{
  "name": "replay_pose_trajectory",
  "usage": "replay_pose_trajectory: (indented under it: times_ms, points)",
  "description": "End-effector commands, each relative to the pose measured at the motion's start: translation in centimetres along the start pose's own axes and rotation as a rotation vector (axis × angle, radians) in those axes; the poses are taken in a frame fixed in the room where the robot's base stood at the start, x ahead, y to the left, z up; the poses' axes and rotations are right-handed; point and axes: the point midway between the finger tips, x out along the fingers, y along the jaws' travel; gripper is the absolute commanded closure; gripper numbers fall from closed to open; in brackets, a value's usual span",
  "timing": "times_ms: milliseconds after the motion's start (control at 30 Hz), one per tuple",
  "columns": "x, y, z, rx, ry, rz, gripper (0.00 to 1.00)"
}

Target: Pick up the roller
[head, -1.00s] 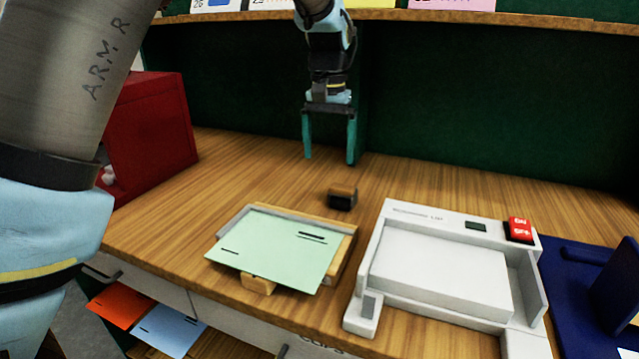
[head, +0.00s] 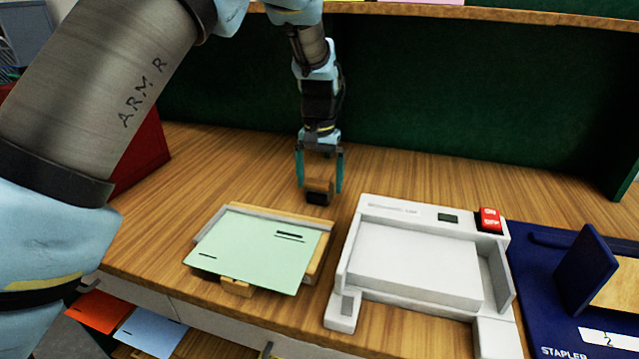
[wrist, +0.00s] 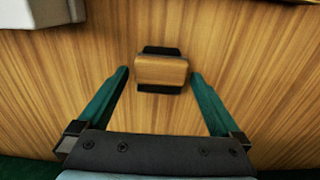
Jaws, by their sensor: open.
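The roller (head: 318,191) is a small block with a wooden top and dark ends. It lies on the wooden table behind the gap between the green-sheet board and the white machine. My gripper (head: 320,189) is open, pointing down, with its teal fingers on either side of the roller in the head view. In the wrist view the roller (wrist: 161,72) sits centred just beyond the open fingertips (wrist: 160,75), with bare table showing between it and each finger. Nothing is held.
A board with a pale green sheet (head: 255,250) lies front left. A white machine (head: 350,290) with a red switch (head: 489,219) stands to the right, close to the roller. A blue stapler station (head: 540,295) is far right. A dark green panel (head: 430,110) rises behind.

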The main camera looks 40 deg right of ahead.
Motion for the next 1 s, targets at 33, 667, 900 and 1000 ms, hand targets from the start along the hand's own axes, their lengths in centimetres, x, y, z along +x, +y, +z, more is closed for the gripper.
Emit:
replay_pose_trajectory:
  times_ms: [33, 667, 900, 1000]
  points:
    - [0.41, -0.01, 0.08, -0.001, -0.003, 0.0, 0.0]
    - [0.98, 0.02, 0.02, 0.0, 0.001, 0.001, 0.37]
    - [0.97, 0.03, 0.02, 0.0, 0.001, 0.001, 0.64]
    - [0.97, 0.04, 0.02, 0.001, 0.001, 0.001, 0.75]
